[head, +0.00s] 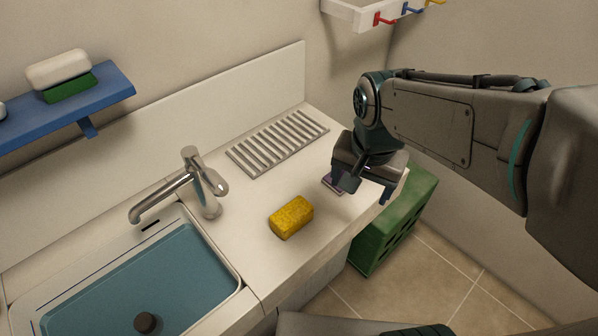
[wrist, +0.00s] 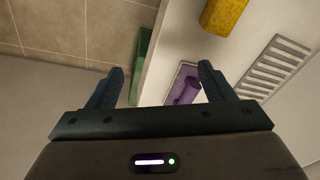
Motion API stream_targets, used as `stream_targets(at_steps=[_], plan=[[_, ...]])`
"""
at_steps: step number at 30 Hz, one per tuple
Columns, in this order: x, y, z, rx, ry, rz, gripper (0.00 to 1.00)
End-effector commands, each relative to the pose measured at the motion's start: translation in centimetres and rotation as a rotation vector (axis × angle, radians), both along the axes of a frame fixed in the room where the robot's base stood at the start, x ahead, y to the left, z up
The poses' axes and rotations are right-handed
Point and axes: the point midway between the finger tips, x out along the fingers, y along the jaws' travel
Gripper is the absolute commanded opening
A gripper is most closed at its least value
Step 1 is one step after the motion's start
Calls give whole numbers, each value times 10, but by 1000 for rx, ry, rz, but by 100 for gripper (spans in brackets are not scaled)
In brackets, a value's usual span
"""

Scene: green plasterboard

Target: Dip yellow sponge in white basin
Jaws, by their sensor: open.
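The yellow sponge (head: 291,217) lies on the white counter, right of the tap. It also shows at the top of the wrist view (wrist: 224,14), cut by the frame edge. The white-rimmed basin (head: 216,247) is set into the counter at the lower left, with a blue inside; the wrist view does not show it. My gripper (head: 366,190) is above the counter's right end, to the right of the sponge and apart from it. In the wrist view its two fingers (wrist: 160,70) are spread, with nothing held between them.
A purple object (wrist: 187,90) lies in a small pale tray near my gripper's right finger. A chrome tap (head: 205,190) stands between basin and sponge. A slatted rack (head: 277,141) lies behind. A green crate (head: 400,220) stands beside the counter. A blue shelf (head: 65,107) is upper left.

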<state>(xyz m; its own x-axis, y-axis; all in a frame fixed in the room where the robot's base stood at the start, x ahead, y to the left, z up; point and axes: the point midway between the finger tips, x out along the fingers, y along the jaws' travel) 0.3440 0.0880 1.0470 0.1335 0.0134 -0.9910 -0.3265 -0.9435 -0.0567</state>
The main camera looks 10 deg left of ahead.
Motion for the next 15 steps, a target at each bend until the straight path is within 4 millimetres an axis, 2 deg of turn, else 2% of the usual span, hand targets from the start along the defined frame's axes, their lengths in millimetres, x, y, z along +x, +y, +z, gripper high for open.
stream_targets(at_steps=[1, 3, 7, 12, 15], plan=[[7, 20, -3, 4, 27, -41, 75], [13, 46, -6, 11, 53, -120, 75], [17, 89, -13, 14, 96, -239, 75], [16, 123, -19, 12, 127, -338, 75], [15, 131, -25, 11, 136, -363, 75]])
